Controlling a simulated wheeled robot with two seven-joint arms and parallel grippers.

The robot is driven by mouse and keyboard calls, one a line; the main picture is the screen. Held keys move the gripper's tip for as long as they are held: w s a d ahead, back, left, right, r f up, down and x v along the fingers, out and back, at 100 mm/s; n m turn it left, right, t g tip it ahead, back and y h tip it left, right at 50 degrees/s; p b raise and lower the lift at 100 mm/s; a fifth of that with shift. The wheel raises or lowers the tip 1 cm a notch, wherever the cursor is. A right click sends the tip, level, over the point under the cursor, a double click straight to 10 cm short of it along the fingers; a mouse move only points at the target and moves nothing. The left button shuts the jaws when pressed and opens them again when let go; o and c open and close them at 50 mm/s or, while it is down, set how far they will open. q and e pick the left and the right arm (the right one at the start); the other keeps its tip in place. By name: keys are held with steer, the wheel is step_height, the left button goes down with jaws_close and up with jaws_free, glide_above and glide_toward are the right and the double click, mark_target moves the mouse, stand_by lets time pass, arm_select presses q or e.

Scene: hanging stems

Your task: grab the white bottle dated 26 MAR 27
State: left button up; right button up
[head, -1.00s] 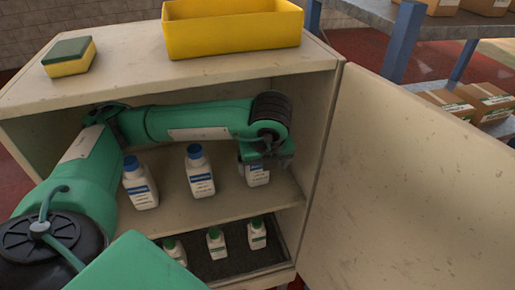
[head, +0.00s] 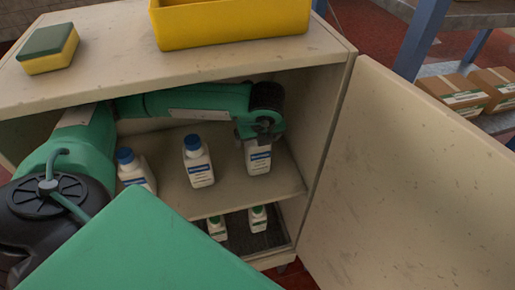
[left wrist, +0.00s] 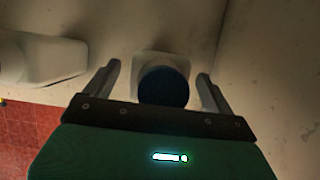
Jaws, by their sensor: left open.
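Three white bottles with blue caps stand on the cabinet's upper shelf: a left one (head: 135,170), a middle one (head: 198,162) and a right one (head: 258,158). Their label dates are too small to read. My left gripper (head: 260,138) is above the right bottle and hides its cap in the head view. In the left wrist view the open left gripper (left wrist: 160,85) has its fingers on either side of that bottle's dark blue cap (left wrist: 164,87). A gap shows on both sides. My right gripper is not in view.
The cabinet (head: 270,62) has its door (head: 410,180) swung open at right. A lower tray holds smaller green-capped white bottles (head: 258,218). A yellow bin (head: 230,24) and a sponge (head: 48,52) lie on top. Another bottle (left wrist: 40,58) is left of the fingers.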

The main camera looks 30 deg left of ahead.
arm_select(q)
steer(key=shift+a+f, duration=0.15)
steer(key=shift+f, duration=0.2)
steer(key=shift+c, duration=0.5)
steer(key=c, duration=1.8)
steer(key=shift+w, duration=0.1)
jaws_close()
steer(key=shift+r, duration=0.15)
